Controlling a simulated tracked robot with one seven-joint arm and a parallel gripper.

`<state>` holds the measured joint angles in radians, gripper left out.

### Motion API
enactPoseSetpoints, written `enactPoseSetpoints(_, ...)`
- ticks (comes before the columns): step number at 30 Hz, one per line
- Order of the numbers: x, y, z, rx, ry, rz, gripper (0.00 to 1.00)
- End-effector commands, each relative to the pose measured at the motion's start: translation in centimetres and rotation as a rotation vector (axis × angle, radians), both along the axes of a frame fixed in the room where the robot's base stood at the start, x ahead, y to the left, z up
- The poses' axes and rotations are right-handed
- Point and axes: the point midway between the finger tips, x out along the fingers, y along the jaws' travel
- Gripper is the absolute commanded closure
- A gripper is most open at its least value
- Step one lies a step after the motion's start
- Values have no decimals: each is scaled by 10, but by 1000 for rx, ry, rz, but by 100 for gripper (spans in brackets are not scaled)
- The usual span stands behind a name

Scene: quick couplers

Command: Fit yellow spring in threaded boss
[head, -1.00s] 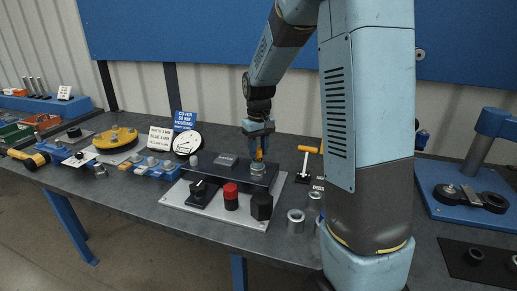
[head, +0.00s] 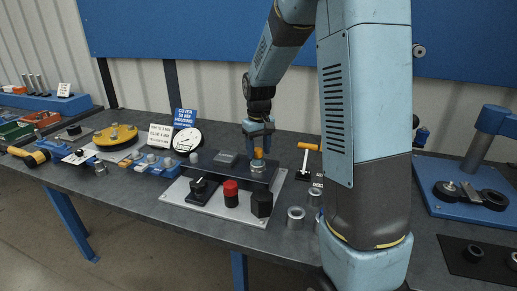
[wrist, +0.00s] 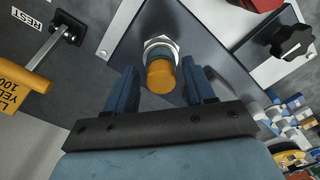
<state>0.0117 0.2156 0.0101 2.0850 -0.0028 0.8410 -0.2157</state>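The yellow spring (head: 258,154) stands upright at the mouth of the silver threaded boss (head: 258,166) on the dark block. In the wrist view the yellow spring (wrist: 160,76) shows as a smooth yellow end, with the boss's bright hex collar (wrist: 158,46) behind it. How deep it sits inside the boss is hidden. My gripper (head: 258,147) is directly above the boss. In the wrist view its two blue fingers stand apart on either side of the spring, with a visible gap on each side, so it is open.
The dark block stands on a pale plate (head: 215,208) with a black knob (head: 199,185), a red button (head: 230,188) and a black hex piece (head: 262,203). A yellow-handled tool (head: 307,147) stands to the right. Metal rings (head: 295,214) lie at the front. Signs and a round dial stand left.

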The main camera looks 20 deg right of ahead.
Motion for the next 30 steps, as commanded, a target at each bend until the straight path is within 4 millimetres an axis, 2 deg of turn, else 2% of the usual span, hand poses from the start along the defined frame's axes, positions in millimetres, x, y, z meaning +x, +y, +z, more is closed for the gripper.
enactPoseSetpoints(3, 0, 0, 0, 0, 0, 0, 36)
enactPoseSetpoints(10, 0, 0, 0, 0, 0, 0, 36)
enactPoseSetpoints(14, 0, 0, 7, 0, -2, 0, 36)
enactPoseSetpoints(19, 1, 0, 32, 0, -4, 0, 36)
enactPoseSetpoints(30, 1, 0, 103, 0, -4, 0, 36)
